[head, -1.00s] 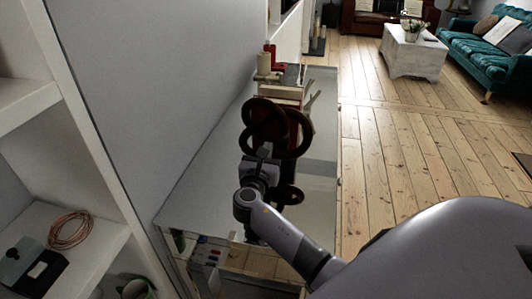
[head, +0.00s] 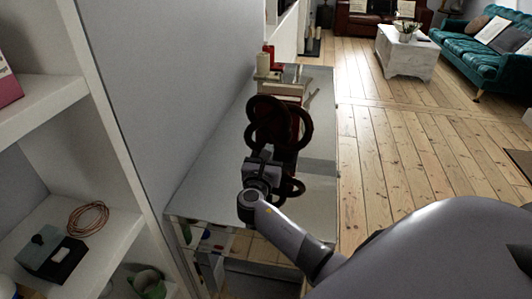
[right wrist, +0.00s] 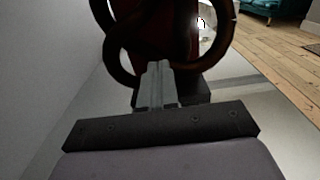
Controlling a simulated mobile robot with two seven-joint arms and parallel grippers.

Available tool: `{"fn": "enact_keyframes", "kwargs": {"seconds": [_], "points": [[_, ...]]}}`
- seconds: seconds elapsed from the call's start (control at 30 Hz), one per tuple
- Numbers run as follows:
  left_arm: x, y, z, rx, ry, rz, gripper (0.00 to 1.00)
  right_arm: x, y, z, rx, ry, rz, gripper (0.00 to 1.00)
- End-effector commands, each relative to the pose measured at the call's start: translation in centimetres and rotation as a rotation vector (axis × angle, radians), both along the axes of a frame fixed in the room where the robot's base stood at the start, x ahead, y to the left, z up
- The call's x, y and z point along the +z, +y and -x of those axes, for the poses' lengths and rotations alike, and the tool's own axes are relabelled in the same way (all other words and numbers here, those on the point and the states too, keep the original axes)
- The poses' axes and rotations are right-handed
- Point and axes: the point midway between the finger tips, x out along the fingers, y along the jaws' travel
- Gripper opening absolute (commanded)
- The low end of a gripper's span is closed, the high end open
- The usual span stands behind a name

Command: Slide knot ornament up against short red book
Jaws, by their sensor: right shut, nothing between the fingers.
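The knot ornament, dark brown interlocking rings, stands upright on the glossy table in the head view (head: 308,128); its rings fill the top of the right wrist view (right wrist: 117,58). A dark red surface, apparently the short red book (right wrist: 165,30), shows through and behind the rings. I cannot tell whether ornament and book touch. My right gripper (head: 264,152) is shut and empty at the near side of the ornament. Its fingertips also show in the right wrist view (right wrist: 158,68), at the ornament's lower part; contact is unclear. My left gripper is out of view.
The table (head: 215,180) runs along a grey wall on the left, with bare top left of the ornament. Light-coloured items and a red object (head: 269,52) stand at its far end. White shelves (head: 105,240) are at the near left; open floorboards (head: 400,160) lie right.

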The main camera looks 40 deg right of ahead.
Motion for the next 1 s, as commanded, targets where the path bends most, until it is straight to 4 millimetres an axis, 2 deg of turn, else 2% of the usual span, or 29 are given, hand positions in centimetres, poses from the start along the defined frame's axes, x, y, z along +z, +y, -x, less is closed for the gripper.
{"fn": "enact_keyframes", "kwargs": {"seconds": [0.3, 0.43, 0.63, 1.0], "points": [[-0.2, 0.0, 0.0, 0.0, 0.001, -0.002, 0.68, -0.2, 5.1, 4.4, 0.002, 0.001, -0.002, 0.0], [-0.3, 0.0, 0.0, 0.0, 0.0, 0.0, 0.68, -0.1, 6.6, 5.6, 0.002, 0.0, -0.001, 0.0], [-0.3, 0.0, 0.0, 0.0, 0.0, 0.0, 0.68, 0.0, 7.5, 6.5, 0.0, -0.001, -0.001, 0.0], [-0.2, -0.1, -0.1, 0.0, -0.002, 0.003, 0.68, 0.0, 7.6, 6.5, 0.0, 0.0, 0.0, 0.0]]}}
